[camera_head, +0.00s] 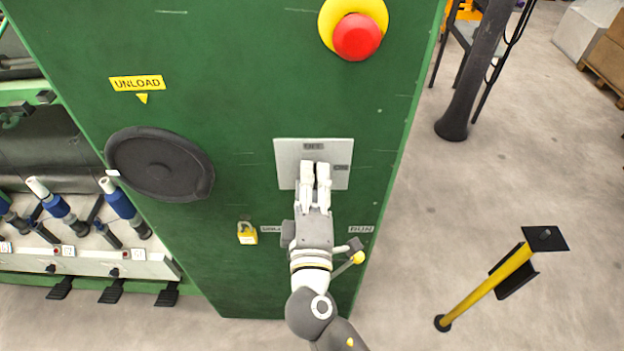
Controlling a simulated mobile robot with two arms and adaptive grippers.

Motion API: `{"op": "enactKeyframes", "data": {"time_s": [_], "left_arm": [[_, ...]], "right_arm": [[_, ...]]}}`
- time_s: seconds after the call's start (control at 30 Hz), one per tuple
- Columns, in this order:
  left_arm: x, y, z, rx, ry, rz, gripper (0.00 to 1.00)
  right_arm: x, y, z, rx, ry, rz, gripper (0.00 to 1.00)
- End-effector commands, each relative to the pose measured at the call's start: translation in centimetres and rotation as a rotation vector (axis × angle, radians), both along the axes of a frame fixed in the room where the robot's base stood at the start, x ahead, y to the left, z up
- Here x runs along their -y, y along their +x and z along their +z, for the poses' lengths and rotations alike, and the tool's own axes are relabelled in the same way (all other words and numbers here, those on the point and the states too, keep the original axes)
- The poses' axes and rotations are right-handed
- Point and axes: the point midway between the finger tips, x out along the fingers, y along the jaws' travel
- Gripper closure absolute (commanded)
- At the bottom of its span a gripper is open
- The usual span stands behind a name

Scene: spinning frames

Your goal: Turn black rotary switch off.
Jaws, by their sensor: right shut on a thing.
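The grey switch plate (285,158) is fixed to the green cabinet front, with small dark labels at its top and right side. The black rotary switch is not visible; my right gripper covers the lower middle of the plate, where the fingers reach. My right gripper (315,176) comes up from below with its two white fingers pointing at the plate. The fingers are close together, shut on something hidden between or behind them. The switch's turn position cannot be seen. My left gripper is not in view.
A red emergency button (357,37) on a yellow base sits above. A black round handle (160,163) and a yellow padlock (247,233) are on the cabinet to the left. A yellow post (487,286) stands at right, with open floor around it.

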Motion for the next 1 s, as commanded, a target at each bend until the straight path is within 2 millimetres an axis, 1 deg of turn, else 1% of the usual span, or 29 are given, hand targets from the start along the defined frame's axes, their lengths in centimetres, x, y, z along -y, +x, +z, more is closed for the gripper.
{"op": "enactKeyframes", "data": {"time_s": [0.03,0.57,0.6,0.73,0.77,1.0], "left_arm": [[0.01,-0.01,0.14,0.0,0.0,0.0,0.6],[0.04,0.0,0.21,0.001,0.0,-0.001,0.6],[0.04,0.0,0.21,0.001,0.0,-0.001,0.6],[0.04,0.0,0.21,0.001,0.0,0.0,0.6],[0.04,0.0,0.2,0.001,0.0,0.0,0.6],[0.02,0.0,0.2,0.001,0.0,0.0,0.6]], "right_arm": [[-0.02,0.04,0.3,0.005,-0.01,0.001,0.82],[-0.02,0.04,0.24,0.006,-0.037,0.002,0.82],[-0.02,0.04,0.24,0.006,-0.037,0.002,0.57],[-0.02,0.04,0.2,0.005,-0.036,0.001,0.4],[-0.01,0.03,0.18,0.005,-0.036,0.001,0.37],[-0.01,0.02,0.06,0.001,-0.035,0.001,0.37]]}}
